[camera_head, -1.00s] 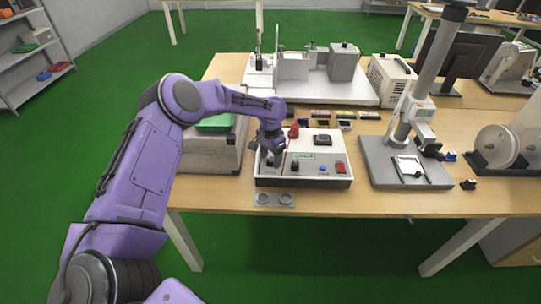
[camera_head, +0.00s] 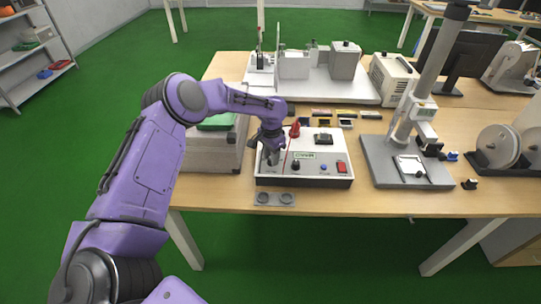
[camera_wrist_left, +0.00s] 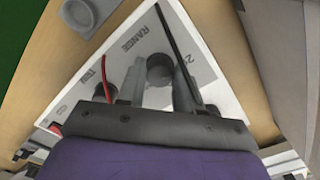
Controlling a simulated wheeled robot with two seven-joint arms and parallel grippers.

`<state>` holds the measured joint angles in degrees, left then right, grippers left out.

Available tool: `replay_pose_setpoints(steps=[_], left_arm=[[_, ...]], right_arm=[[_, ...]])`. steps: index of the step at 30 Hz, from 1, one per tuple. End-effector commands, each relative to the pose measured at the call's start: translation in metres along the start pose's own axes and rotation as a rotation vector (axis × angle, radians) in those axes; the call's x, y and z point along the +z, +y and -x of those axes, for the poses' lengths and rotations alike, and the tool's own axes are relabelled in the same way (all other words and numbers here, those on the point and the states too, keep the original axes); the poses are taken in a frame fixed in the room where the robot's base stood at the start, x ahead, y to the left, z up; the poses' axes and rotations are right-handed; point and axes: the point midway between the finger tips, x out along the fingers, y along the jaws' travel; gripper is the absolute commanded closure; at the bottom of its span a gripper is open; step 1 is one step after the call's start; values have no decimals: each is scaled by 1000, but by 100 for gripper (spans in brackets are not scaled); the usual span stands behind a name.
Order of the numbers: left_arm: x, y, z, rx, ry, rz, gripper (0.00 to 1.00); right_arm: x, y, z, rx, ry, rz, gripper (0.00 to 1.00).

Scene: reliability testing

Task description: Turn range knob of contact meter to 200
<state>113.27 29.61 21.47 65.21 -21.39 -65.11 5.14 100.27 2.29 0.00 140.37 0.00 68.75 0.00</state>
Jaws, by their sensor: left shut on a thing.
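The contact meter (camera_head: 318,172) is a white and grey box near the table's front edge, with a display, a dark knob and a red switch on its panel. My left gripper (camera_head: 271,158) is over the panel's left part, pointing down. In the left wrist view, the fingers (camera_wrist_left: 160,84) are shut on the round grey range knob (camera_wrist_left: 160,67), one on each side. The word RANGE is printed beside it, and a large 2 shows near the right finger; the rest of that label is hidden. I cannot tell the knob's setting. My right gripper is not in view.
A grey case (camera_head: 212,152) stands left of the meter. A stand with a grey base and column (camera_head: 405,174) is to the right. A small grey plate with two round holders (camera_head: 274,199) lies in front. Red and black wires cross the panel near the fingers.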

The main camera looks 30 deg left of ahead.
Motion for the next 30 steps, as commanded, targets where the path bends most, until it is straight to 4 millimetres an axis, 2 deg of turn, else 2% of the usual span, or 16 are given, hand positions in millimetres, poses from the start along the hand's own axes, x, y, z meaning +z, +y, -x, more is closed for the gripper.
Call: replay_pose_setpoints(steps=[21,30], left_arm=[[-3,2,2,0,10,-621,96],[-3,2,1,1,10,-833,96]], right_arm=[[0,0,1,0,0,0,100],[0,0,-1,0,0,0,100]])
